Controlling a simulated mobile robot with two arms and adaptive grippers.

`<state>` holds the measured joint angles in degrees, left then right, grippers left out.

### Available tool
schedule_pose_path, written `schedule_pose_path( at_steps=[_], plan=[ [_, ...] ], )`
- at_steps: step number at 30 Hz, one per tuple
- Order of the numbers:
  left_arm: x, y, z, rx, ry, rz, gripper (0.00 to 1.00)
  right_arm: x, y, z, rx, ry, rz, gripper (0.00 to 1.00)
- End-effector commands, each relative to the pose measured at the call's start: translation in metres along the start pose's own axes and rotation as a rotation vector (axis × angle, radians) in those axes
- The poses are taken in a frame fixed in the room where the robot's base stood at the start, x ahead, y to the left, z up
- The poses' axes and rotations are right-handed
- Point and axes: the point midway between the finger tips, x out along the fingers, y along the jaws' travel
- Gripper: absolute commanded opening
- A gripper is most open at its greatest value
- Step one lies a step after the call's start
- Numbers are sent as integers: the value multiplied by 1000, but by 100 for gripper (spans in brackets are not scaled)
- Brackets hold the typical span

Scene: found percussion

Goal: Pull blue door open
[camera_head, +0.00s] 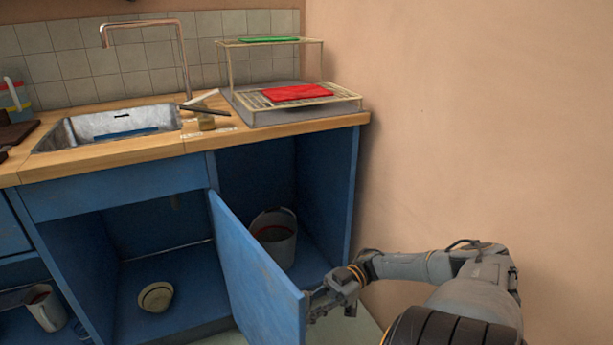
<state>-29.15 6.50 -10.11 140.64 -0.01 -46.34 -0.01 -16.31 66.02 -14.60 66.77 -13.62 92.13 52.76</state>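The blue door (255,272) of the lower cabinet stands swung outward, hinged at the middle of the cabinet front. The cabinet interior shows on both sides of it. My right gripper (318,304) is at the door's free outer edge, low on its right side. It touches or nearly touches the edge; I cannot tell if its fingers are closed on the door. My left gripper is not in view.
A grey bucket (274,238) stands inside the cabinet behind the door. A bowl (156,297) lies in the left compartment. A wooden counter (110,160) with a sink (120,124) and dish rack (300,101) is above. A bare wall (460,120) bounds the right.

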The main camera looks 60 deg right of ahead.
Motion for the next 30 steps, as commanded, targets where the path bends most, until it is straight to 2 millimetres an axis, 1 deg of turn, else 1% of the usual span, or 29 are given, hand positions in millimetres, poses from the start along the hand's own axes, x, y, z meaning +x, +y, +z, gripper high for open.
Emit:
schedule_pose_path(
  at_steps=[2, 5, 12, 18, 24, 30],
  plan=[
    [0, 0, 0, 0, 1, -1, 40, -2, 0, 0, -1, 0, 1, 20],
    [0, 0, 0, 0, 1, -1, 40, -11, 1, 0, -1, -1, 3, 20],
    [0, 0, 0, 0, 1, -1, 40, -47, 1, 0, -2, -2, 4, 20],
    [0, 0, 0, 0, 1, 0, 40, -67, 1, 0, -2, -2, 2, 20],
    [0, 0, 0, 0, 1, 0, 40, -75, 0, 0, 0, 0, 1, 20],
    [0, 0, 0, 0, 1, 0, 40, -75, 0, 0, 0, 0, 0, 20]
  ],
)
